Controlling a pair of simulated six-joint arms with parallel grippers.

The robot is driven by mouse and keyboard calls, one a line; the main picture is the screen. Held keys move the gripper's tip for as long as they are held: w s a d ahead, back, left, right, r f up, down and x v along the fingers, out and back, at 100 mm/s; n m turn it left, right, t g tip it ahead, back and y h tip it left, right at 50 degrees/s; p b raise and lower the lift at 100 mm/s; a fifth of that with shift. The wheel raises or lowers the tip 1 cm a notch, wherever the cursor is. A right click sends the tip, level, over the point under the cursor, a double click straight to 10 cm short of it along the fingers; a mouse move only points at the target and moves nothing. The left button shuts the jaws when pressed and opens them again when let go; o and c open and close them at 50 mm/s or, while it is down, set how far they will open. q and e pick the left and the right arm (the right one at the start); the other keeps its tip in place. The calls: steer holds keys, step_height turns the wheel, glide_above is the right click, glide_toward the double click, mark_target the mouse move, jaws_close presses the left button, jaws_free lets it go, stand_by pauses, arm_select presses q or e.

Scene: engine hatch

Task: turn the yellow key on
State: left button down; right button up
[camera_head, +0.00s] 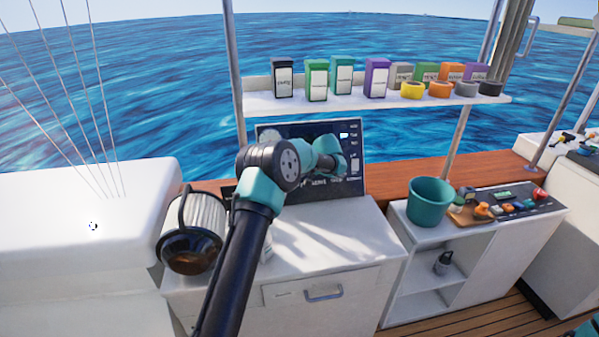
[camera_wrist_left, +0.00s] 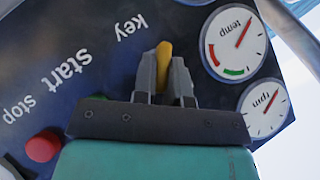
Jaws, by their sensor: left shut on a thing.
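The yellow key (camera_wrist_left: 164,58) sits on the dark panel (camera_wrist_left: 100,62) beside the printed word "key". My left gripper (camera_wrist_left: 164,80) is shut on the key, with one finger on each side of it. The lower part of the key is hidden between the fingers. In the head view my left arm reaches up to the dark panel (camera_head: 275,134) behind the white counter, and the wrist hides the key and fingertips. My right gripper is not in view.
On the panel, a red button (camera_wrist_left: 42,147) is near "stop", and temp (camera_wrist_left: 235,42) and rpm (camera_wrist_left: 265,108) gauges lie to the right. A filter-like cylinder (camera_head: 192,258) stands left of my arm. A teal bucket (camera_head: 429,202) is to the right.

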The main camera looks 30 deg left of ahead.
arm_select(q)
steer(key=shift+d+f+m+y, duration=0.1)
steer(key=shift+m+y, duration=1.1)
steer(key=c, duration=1.2)
jaws_free()
steer(key=shift+o, duration=0.2)
steer(key=shift+d, duration=0.1)
steer(key=v, duration=1.7)
steer(key=shift+w+d, duration=0.2)
steer(key=shift+w, duration=0.1)
steer(key=shift+f, duration=0.1)
